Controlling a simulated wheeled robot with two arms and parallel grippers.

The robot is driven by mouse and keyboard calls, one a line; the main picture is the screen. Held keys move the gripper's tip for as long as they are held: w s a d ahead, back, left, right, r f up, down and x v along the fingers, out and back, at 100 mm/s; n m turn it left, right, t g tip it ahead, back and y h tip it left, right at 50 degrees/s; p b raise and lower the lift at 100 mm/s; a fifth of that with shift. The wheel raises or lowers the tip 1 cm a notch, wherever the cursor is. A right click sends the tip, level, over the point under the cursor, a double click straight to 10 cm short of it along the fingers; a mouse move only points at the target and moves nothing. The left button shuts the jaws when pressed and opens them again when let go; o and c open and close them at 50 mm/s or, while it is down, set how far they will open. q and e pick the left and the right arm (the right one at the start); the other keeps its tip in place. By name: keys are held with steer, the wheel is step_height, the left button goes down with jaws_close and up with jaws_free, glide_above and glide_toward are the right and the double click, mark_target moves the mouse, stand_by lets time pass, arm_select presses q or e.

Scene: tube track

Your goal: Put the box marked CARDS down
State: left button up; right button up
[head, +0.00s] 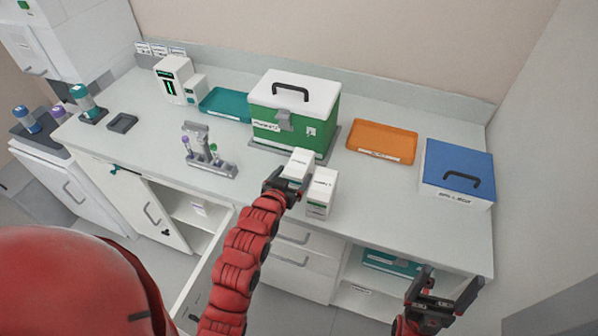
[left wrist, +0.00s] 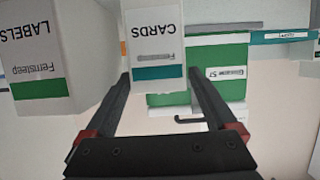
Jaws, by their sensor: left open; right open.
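The white box marked CARDS (head: 299,162) is on the counter side of my left gripper, in front of the green cooler box; its base is hidden by the gripper in the head view. In the left wrist view the CARDS box (left wrist: 154,45), with a teal stripe, shows between the fingertips. My left gripper (head: 287,183) is open, with its fingers at either side of the box; contact cannot be told. My right gripper (head: 440,296) is open and empty, low in front of the counter.
A white box marked LABELS (head: 320,192) stands close to the right of the CARDS box. The green cooler (head: 290,115) is behind. An orange tray (head: 382,141), a blue box (head: 457,170) and a tube rack (head: 211,166) are on the counter (head: 400,215). The right front counter is clear.

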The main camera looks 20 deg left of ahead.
mark_target(299, 167)
arm_select(q)
steer(key=shift+w, duration=0.3)
steer(key=p+x, duration=0.3)
steer(key=shift+w+d+f, duration=0.1)
steer(key=shift+w, duration=0.2)
steer(key=shift+w+f, duration=0.35)
steer(key=shift+c, duration=0.2)
steer(key=c, duration=1.2)
steer(key=shift+r, duration=0.15)
